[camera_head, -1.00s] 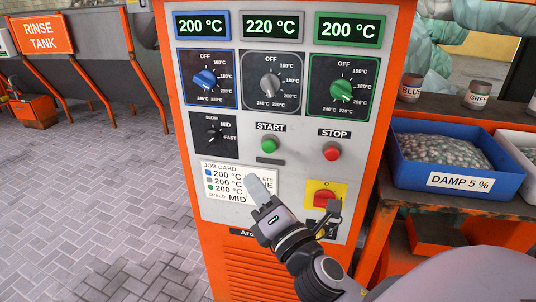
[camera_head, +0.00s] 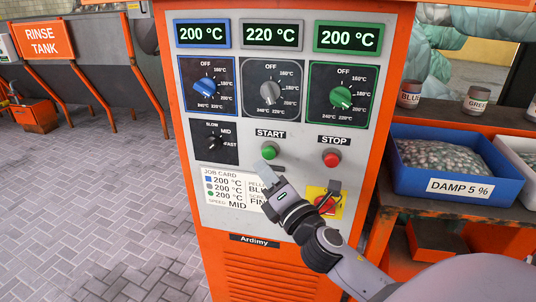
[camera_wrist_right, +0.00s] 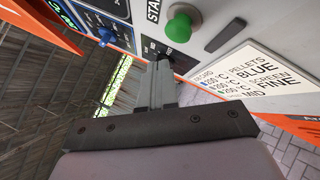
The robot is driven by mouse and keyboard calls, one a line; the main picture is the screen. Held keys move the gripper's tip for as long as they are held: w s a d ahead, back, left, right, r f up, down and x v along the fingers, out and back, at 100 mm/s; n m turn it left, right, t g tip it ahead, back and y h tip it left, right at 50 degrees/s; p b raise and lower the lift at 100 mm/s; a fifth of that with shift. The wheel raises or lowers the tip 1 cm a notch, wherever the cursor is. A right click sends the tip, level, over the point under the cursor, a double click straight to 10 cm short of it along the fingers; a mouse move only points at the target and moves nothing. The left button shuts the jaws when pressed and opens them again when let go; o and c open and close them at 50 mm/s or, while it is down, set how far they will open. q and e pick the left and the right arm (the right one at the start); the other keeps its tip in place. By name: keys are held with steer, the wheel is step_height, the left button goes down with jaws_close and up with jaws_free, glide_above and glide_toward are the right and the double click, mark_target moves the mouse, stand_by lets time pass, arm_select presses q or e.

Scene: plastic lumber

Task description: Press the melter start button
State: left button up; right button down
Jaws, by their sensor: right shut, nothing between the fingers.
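The green start button (camera_head: 269,150) sits under the START label on the orange and grey melter panel; it also shows in the right wrist view (camera_wrist_right: 180,26). My right gripper (camera_head: 264,168) is shut and empty, its fingertips just below the button in the head view. In the wrist view the closed fingers (camera_wrist_right: 162,68) appear apart from the button. The red stop button (camera_head: 332,158) is to the right under the STOP label. My left gripper is not in view.
Three temperature knobs, including a grey one (camera_head: 270,89), sit above under displays. A speed dial (camera_head: 211,141) is left of START. A red switch on a yellow plate (camera_head: 325,203) sits beside my right wrist. A job card (camera_head: 222,187) and blue bin (camera_head: 401,178) flank the gripper.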

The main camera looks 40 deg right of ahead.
steer(key=shift+w+d, duration=0.5)
steer(key=shift+d, duration=0.1)
stand_by(1.7)
steer(key=shift+w+d, duration=0.25)
steer(key=shift+d, duration=0.05)
steer(key=shift+w+d, duration=0.35)
steer(key=shift+d, duration=0.05)
stand_by(1.0)
steer(key=shift+s+a, duration=0.65)
steer(key=shift+a, duration=0.05)
steer(key=s+a, duration=0.3)
steer(key=a, duration=0.1)
steer(key=shift+s, duration=0.15)
stand_by(0.3)
